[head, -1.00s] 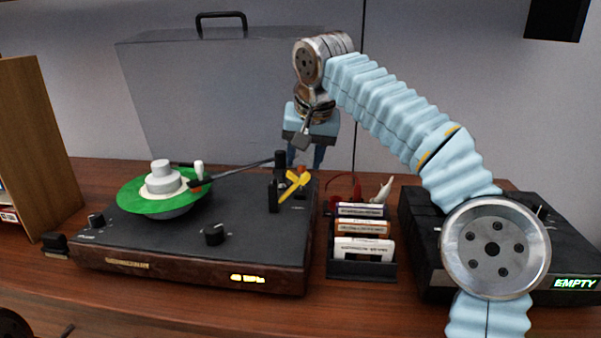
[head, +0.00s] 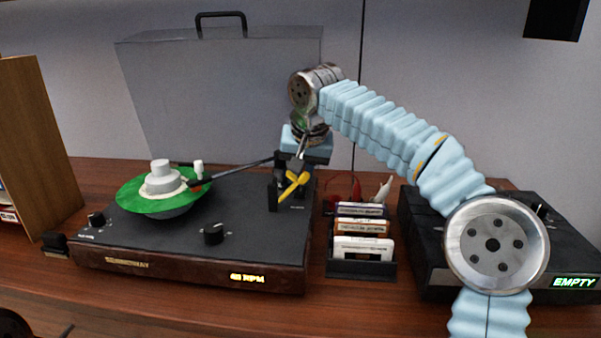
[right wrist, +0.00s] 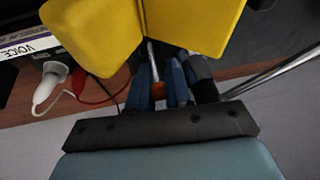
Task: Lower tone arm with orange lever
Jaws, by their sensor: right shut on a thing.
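The turntable (head: 150,232) stands on the wooden surface with a green record (head: 140,200) on its platter. The black tone arm (head: 235,172) reaches left, its head at the record's right edge. I cannot tell whether it touches. The orange lever (right wrist: 158,91), on a thin metal rod, shows between blue fingers in the right wrist view. My right gripper (head: 299,170) is shut on the orange lever (right wrist: 160,86), behind the yellow piece (head: 292,186). The gripper hides the lever in the head view. My left gripper is not in view.
A rack of cartridges (head: 362,272) stands right of the turntable, with red and white cable plugs (head: 383,190) behind it. A black device (head: 575,263) with an "EMPTY" display is farther right. A grey case (head: 230,90) stands behind. A wooden box (head: 35,145) is at the left.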

